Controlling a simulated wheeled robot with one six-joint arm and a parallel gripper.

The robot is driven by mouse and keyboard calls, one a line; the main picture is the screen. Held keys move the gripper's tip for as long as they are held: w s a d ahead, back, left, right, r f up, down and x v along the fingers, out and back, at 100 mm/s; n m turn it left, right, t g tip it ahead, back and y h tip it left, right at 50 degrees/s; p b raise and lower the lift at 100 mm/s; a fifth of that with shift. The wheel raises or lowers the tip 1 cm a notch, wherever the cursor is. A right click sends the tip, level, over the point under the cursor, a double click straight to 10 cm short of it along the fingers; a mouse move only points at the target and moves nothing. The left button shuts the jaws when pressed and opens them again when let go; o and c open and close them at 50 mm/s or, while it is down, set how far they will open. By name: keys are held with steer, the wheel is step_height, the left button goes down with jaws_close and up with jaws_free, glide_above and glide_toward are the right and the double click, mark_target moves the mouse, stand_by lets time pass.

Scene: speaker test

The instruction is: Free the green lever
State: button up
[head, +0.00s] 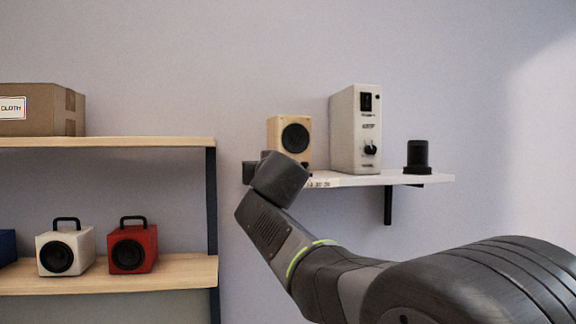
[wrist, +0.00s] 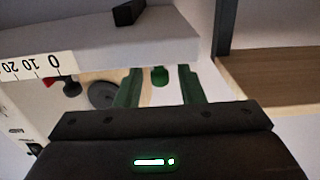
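A small green piece, which looks like the green lever (wrist: 160,76), shows in the wrist view beside the edge of the white shelf (wrist: 150,45). My gripper (wrist: 159,72) is open, with one finger on each side of it and a gap visible on both sides. I cannot tell what the lever is fixed to. In the head view my gripper (head: 258,168) is at the left end of the white shelf (head: 400,180), and its wrist hides the lever. A wooden speaker (head: 289,123) stands just right of it; its dark cone (wrist: 103,95) shows in the wrist view.
A white amplifier box (head: 345,125) and a black cylinder (head: 417,155) stand on the white shelf. A scale strip (wrist: 35,65) is on its front edge. Left are wooden shelves (head: 150,142) with a cardboard box (head: 45,100), a white speaker (head: 80,240) and a red speaker (head: 145,240).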

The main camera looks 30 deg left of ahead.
steer(key=shift+w+a, duration=0.35)
steer(key=shift+w, duration=0.05)
jaws_close()
